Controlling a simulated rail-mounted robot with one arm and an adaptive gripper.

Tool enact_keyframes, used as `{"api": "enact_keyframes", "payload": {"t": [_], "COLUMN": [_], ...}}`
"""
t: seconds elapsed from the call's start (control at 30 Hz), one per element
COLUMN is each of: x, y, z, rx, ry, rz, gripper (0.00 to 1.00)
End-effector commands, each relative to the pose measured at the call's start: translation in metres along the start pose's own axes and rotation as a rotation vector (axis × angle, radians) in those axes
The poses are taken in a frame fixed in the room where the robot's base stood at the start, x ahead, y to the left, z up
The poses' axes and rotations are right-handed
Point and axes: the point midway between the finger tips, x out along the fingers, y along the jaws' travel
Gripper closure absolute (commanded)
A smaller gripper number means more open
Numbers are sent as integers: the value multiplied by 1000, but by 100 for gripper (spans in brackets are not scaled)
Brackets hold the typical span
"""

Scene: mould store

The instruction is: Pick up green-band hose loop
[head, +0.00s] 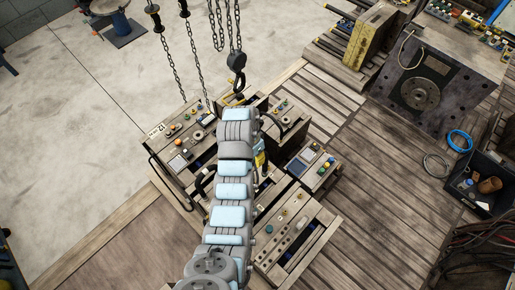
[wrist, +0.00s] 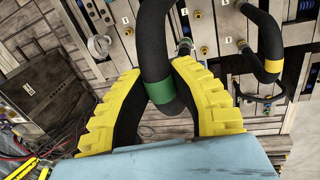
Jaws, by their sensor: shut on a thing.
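The green-band hose loop (wrist: 157,45) is a thick black hose with a green band (wrist: 160,92) near its lower bend. In the wrist view, the yellow-padded fingers of my gripper (wrist: 160,82) are shut on this loop, one on each side of it. The hose runs up out of the picture at the top, so its ends are hard to make out. In the head view my own arm covers the loop, and only a bit of yellow (head: 260,159) shows beside it.
Another black hose loop with a yellow band (wrist: 272,66) arches close by on the right. Control panels (head: 297,232) with knobs surround the arm. A chain hook (head: 236,62) hangs just behind. A dark crate (head: 467,199) and a blue coil (head: 460,141) lie at right.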

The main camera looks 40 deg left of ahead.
Motion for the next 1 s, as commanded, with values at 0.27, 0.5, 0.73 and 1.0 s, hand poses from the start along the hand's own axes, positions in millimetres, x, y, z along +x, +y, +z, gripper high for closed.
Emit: {"api": "enact_keyframes", "payload": {"t": [0.27,0.5,0.73,1.0], "x": [-17,-19,-20,-19], "y": [18,27,29,29], "z": [26,42,47,47], "rx": [-1,0,0,0], "ry": [1,0,1,1], "rz": [-1,0,-2,-2], "gripper": [100,100,100,100]}}
